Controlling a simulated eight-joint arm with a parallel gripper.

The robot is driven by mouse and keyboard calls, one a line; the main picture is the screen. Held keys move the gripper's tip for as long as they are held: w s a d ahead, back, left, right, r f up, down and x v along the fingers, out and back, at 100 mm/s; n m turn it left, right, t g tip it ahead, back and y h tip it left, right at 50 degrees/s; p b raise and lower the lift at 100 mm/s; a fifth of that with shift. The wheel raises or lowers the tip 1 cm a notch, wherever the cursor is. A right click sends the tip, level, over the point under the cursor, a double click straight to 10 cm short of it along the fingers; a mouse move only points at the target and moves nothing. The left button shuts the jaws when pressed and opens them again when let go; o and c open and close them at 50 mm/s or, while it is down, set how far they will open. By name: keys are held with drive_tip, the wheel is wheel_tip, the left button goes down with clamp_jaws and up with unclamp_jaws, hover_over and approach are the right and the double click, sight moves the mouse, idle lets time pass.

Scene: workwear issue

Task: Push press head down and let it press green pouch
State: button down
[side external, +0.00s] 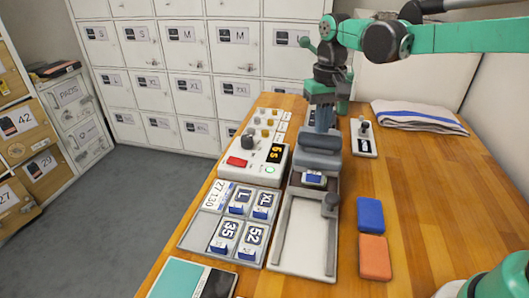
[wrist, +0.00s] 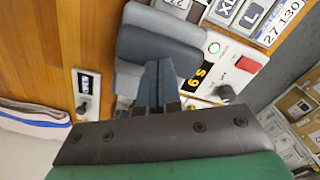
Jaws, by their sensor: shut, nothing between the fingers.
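The press has a grey rounded head (side external: 320,146) above a pale base with a long open channel (side external: 305,232). The head also fills the upper middle of the wrist view (wrist: 160,45). My gripper (side external: 324,126) is shut and points down at the top of the head. In the wrist view its closed fingers (wrist: 157,82) overlap the head's edge; contact is hard to tell. A small blue-and-white piece (side external: 314,180) lies just below the head's front. I see no clearly green pouch under the head; the space beneath is mostly hidden.
Left of the press stand a control box (side external: 252,157) with a red button and lit display, and a tray (side external: 190,236) of number and size tiles. Blue (side external: 370,214) and orange (side external: 375,257) blocks lie right. A teal, white and black flat item (side external: 178,278) lies front left.

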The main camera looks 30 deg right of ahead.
wheel_tip(320, 180, up, 12)
drive_tip(key=shift+r, duration=0.25)
idle(1.0)
drive_tip(key=s+a+f+n+t, duration=0.1)
drive_tip(key=s+f+n+t, duration=0.2)
drive_tip(key=s+f+t, duration=0.4)
drive_tip(key=s+f, duration=0.4)
drive_tip(key=f, duration=0.2)
drive_tip(key=shift+s, duration=0.2)
drive_tip(key=shift+a, duration=0.1)
idle(3.0)
